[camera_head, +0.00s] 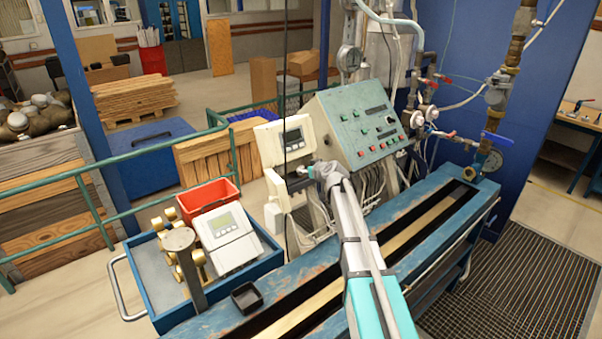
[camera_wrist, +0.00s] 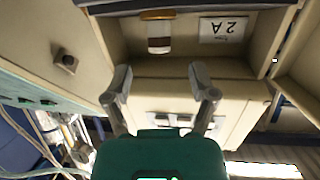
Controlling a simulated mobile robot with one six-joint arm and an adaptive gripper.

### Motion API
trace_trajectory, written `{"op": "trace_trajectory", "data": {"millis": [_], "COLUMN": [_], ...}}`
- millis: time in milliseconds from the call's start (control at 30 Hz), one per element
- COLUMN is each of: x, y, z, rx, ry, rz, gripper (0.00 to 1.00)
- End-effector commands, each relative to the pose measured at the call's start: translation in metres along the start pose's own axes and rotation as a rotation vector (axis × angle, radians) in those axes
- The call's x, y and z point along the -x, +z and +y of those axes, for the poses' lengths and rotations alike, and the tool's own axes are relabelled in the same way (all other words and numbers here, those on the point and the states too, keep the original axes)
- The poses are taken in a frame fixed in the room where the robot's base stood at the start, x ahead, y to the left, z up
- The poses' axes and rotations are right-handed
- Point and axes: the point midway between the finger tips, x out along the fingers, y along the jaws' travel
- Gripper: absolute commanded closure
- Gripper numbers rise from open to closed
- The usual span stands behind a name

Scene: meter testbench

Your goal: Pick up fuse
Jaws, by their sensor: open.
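The fuse (camera_wrist: 159,38) appears to be the small pale cylinder with a brown band under a brass-coloured strip, inside an open beige housing (camera_wrist: 115,38) in the wrist view. A white label (camera_wrist: 224,30) reading "2 A", upside down, is to its right. My gripper (camera_wrist: 160,78) is open and empty, its two grey fingers apart and below the fuse in the picture. In the head view my gripper (camera_head: 316,171) is at the opened beige meter housing (camera_head: 268,145) beside the control panel. The fuse cannot be made out there.
The green-grey control panel (camera_head: 358,135) stands right behind my gripper. A blue cart (camera_head: 148,275) holds a red bin (camera_head: 207,198) and a white meter (camera_head: 228,237). A small black tray (camera_head: 246,298) sits on the blue bench (camera_head: 285,279). A round knob (camera_wrist: 65,61) shows on the housing's left side.

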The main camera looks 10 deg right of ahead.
Motion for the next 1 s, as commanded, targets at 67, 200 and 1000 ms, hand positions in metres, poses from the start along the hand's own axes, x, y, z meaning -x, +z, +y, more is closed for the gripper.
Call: {"op": "trace_trajectory", "data": {"millis": [67,200,1000], "x": [-0.001,-0.008,-0.052], "y": [0.0,0.001,0.001], "z": [0.0,0.001,0.001], "rx": [0.0,0.0,0.0], "ry": [0.0,-0.001,0.0], "rz": [0.0,0.0,0.0], "gripper": [0.26,0.26,0.26]}}
